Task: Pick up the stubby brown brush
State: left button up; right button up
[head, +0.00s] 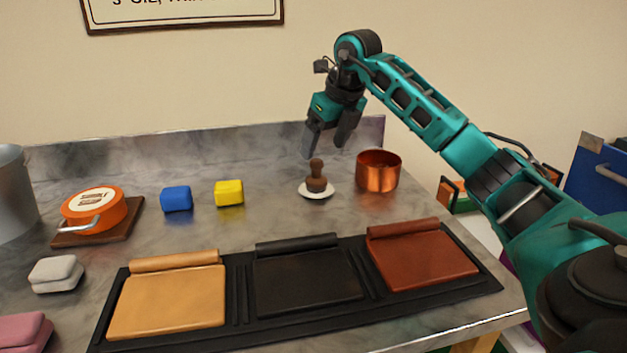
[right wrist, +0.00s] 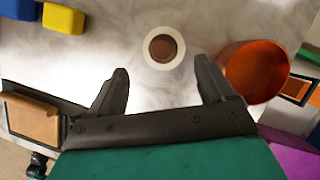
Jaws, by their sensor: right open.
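The stubby brown brush (head: 316,178) stands upright on a small white saucer (head: 305,191) toward the back right of the table. In the right wrist view the brush (right wrist: 163,48) shows from above as a round brown shape on the white saucer (right wrist: 148,53). My right gripper (head: 325,150) is open and empty, pointing down above the brush. In the right wrist view its fingertips (right wrist: 160,72) are spread, with the brush seen beyond the gap between them. My left gripper is not in view.
A copper pot (head: 378,172) stands close to the right of the saucer. A yellow block (head: 229,193) and a blue block (head: 176,199) lie to the left. An orange tin (head: 94,209) sits on a board. A black tray (head: 240,298) with three leather pieces lies in front.

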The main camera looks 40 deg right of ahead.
aim_at(320, 162)
jog(key=x, duration=0.3)
jog(key=shift+w+f, duration=0.1)
jog(key=shift+f, duration=0.15)
jog(key=b+x, duration=0.1)
jog(key=x, duration=0.4)
jog(key=shift+d+f+b, duration=0.15)
jog(key=shift+f+b, duration=0.05)
jog(key=shift+b, duration=0.2)
jog(key=shift+c, duration=0.4)
jog(key=shift+c, duration=0.7)
jog(key=c, duration=0.9)
